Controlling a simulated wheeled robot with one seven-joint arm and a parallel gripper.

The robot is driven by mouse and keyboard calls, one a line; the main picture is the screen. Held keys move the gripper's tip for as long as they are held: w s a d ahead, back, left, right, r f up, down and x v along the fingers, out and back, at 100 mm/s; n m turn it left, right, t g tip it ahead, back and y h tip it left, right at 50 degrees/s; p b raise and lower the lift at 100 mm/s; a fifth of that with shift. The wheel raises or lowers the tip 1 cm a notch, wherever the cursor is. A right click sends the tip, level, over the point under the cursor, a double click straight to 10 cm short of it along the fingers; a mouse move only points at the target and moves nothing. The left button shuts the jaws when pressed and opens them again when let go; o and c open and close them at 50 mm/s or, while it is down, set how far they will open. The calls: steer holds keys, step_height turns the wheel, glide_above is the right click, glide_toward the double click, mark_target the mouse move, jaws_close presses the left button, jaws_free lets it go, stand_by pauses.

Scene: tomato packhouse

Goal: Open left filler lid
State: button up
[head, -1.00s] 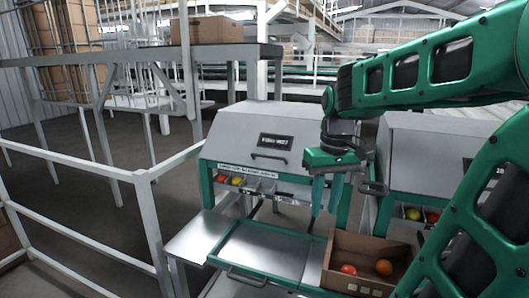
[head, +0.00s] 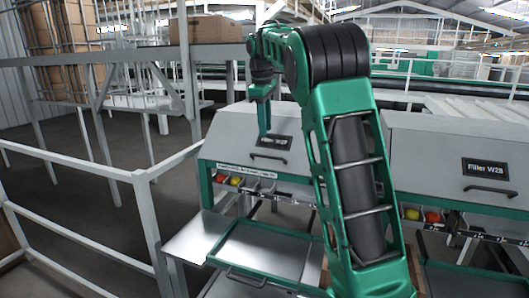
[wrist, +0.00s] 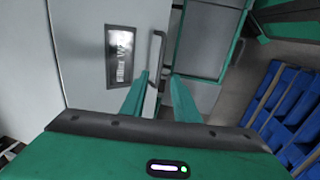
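The left filler lid (head: 233,133) is a grey sloped cover with a dark label plate, and it is down on the left filler. Its bar handle (head: 268,157) sits below the plate. In the wrist view the lid (wrist: 80,25) fills the left side, with the handle (wrist: 157,45) ahead of the fingers. My gripper (head: 264,128) is over the left lid, above the handle in the head view. In the wrist view my gripper (wrist: 160,78) is open and empty, its fingertips on either side of the handle's near end. Whether they touch it is unclear.
The right filler lid (head: 430,165), labelled Filler W28, is also down. Below the left lid are small fruit bins and a green-framed tray (head: 262,250). A white railing (head: 148,215) stands at left. My arm hides part of the space between the fillers.

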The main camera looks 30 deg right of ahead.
mark_target(267, 156)
steer(key=f, duration=0.3)
steer(key=d+f, duration=0.1)
steer(key=f, duration=0.2)
steer(key=w+f, duration=0.1)
steer(key=f, duration=0.2)
steer(key=shift+d+f, duration=0.2)
steer(key=shift+f, duration=0.1)
jaws_close()
